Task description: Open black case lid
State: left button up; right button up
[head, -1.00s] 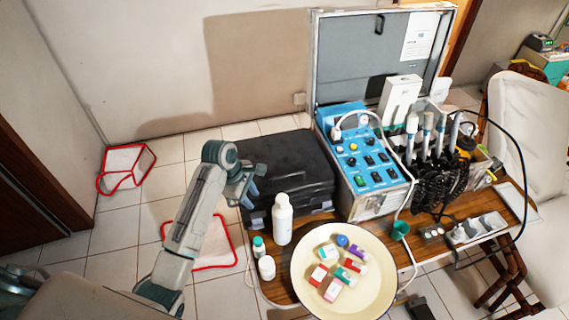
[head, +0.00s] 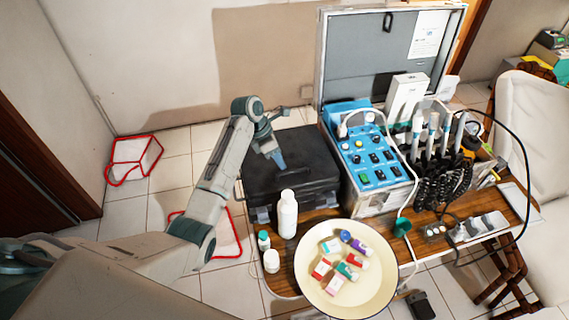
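The black case (head: 312,160) lies on the left part of the wooden table, and its lid is shut. My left gripper (head: 278,138) is over the left part of the case, with one finger pointing down at the lid and the other reaching out towards the back. The fingers are spread apart with nothing between them. I cannot tell whether the lower finger touches the lid. My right gripper is not in view.
A white bottle (head: 288,215) stands in front of the case, with two small bottles beside it. A cream plate (head: 312,283) holds several small boxes. The open dental unit (head: 376,165) stands close on the right of the case.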

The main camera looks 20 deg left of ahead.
pick_arm(q)
jog(key=shift+p+x, duration=0.45)
jog(key=shift+x, duration=1.8)
jog(key=shift+c, duration=0.3)
grip_shut()
